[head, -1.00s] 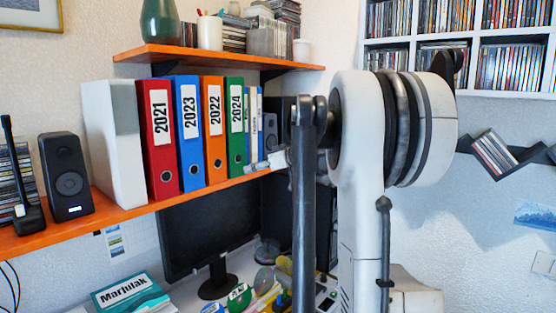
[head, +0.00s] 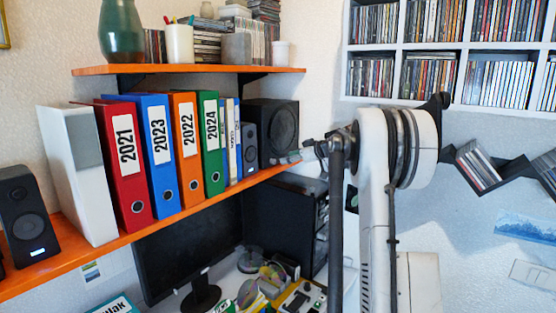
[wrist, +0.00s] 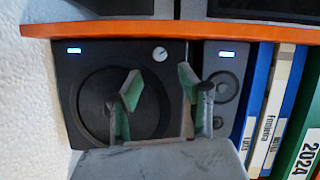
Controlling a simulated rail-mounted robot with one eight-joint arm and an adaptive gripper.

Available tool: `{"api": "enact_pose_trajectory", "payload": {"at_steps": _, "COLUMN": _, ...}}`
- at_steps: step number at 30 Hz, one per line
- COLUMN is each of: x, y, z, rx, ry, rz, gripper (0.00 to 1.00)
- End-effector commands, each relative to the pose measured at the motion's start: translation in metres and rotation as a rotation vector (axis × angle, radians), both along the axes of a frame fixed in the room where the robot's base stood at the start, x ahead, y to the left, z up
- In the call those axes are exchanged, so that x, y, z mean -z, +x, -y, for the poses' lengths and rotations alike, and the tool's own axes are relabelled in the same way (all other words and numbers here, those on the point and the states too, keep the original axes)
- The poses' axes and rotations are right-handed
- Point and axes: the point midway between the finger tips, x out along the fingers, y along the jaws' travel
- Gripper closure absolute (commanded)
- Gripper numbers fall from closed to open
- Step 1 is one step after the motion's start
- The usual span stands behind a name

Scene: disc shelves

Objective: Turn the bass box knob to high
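The bass box (head: 283,128) is a black speaker at the right end of the orange shelf. In the wrist view, which is upside down, the bass box (wrist: 80,115) shows a large round cone and a blue light. Its small pale round knob (wrist: 160,53) is near a corner beside the shelf; its exact setting is too small to read. My gripper (wrist: 160,84) is open and empty, its two green-grey fingers apart. The knob appears between and beyond the fingertips, with no visible contact.
A small grey speaker (head: 249,150) stands beside the bass box, then several binders, including the green 2024 one (head: 211,145). The orange shelf (head: 130,239) runs below them. A monitor (head: 190,250) stands beneath, and an upper shelf (head: 190,69) hangs above.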

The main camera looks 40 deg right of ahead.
Motion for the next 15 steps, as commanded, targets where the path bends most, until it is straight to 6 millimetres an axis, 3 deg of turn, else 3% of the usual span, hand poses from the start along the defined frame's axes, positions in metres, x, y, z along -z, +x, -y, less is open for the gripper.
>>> {"api": "enact_pose_trajectory", "payload": {"at_steps": 6, "x": 0.014, "y": 0.037, "z": -0.007, "rx": -0.002, "ry": 0.001, "rz": -0.001, "gripper": 0.62}}
{"api": "enact_pose_trajectory", "payload": {"at_steps": 15, "x": 0.025, "y": 0.064, "z": -0.011, "rx": -0.001, "ry": 0.000, "rz": 0.000, "gripper": 0.62}}
